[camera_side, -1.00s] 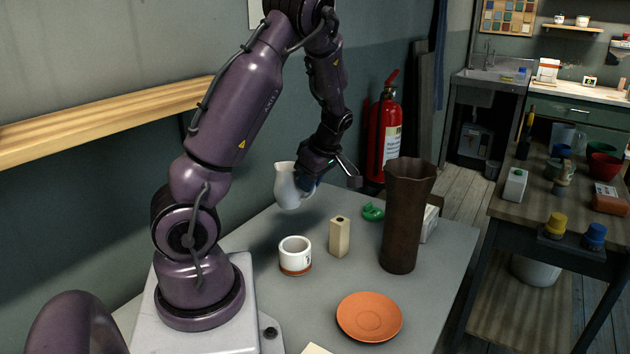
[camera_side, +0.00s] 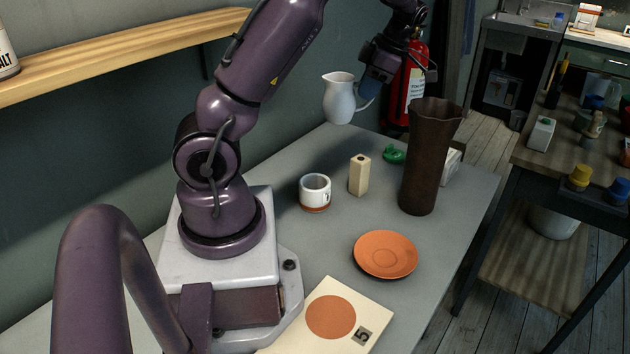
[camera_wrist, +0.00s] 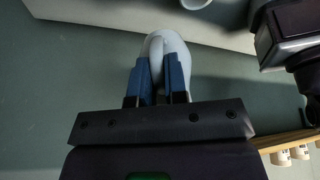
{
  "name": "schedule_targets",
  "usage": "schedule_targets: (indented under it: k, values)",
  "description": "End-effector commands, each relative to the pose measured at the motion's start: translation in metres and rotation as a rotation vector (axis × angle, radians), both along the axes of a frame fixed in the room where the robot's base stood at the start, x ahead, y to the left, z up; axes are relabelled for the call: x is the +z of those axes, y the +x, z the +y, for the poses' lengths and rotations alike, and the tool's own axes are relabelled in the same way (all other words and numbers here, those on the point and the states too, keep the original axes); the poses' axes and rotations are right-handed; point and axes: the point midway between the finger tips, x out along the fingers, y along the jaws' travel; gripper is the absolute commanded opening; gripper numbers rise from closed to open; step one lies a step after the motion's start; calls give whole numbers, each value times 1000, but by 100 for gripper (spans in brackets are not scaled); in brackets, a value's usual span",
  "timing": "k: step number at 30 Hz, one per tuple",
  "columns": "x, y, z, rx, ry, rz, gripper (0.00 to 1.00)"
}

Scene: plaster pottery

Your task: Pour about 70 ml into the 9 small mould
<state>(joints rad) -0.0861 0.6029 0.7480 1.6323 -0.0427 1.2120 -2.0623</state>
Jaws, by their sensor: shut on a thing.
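A white jug (camera_side: 340,100) hangs upright in the air above the back of the grey table. My gripper (camera_side: 368,92) is shut on its handle side, to the right of the jug. In the wrist view the blue fingers of my gripper (camera_wrist: 159,76) close on the white jug (camera_wrist: 168,42). The jug's contents are hidden. I cannot read a 9 anywhere.
A white cup (camera_side: 314,190) with an orange base stands left of the block. A tall brown vase (camera_side: 430,155) stands to the right. An orange saucer (camera_side: 385,255) lies in front. A green item (camera_side: 393,154) lies behind. A wooden shelf (camera_side: 120,55) runs along the wall.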

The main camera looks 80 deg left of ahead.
Motion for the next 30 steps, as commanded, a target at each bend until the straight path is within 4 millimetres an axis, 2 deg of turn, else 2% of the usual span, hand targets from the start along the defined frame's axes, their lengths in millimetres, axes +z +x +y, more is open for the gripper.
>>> schedule_targets:
  k: [1,6,12,18,30]
  values:
    - [7,11,-2,38,3,-3,0]
    - [27,41,-16,164,-9,-5,0]
    - [43,62,-31,252,-24,3,0]
    - [49,70,-37,281,-30,8,0]
    - [47,68,-37,281,-36,-11,0]
